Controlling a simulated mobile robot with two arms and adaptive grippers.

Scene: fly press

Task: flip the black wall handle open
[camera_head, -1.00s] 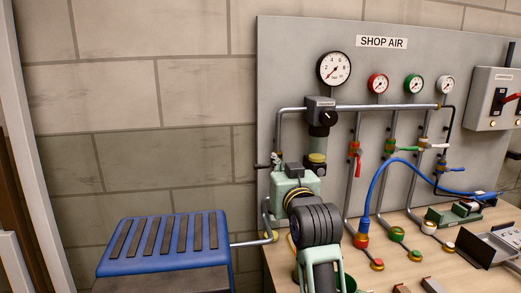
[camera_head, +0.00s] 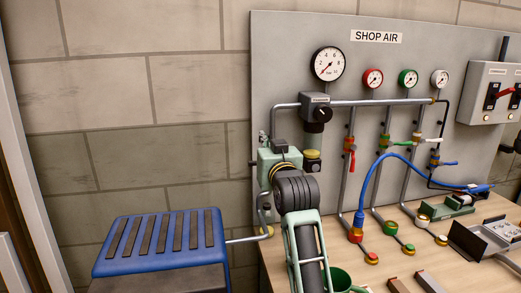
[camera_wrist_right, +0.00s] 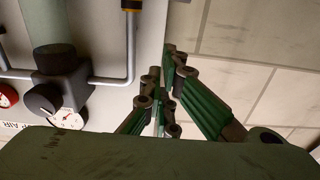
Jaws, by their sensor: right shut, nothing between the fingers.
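Several black parts show on the wall panel, and I cannot tell for sure which is the task's handle. A short dark bar (camera_head: 254,163) sticks out at the panel's left edge, left of my right gripper, partly hidden by it. A black switch handle (camera_head: 491,96) sits on the grey box at the right, beside another with a red lever. My right gripper (camera_head: 264,137) is raised in front of the panel's left edge. In the right wrist view its green fingers (camera_wrist_right: 168,65) are together and empty. My left gripper is not in view.
The black regulator (camera_head: 315,108) and large gauge (camera_head: 328,64) stand close right of my gripper. Grey pipes (camera_head: 385,102) run across the panel (camera_head: 440,60). Fittings crowd the bench (camera_head: 330,255); the left wall is clear.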

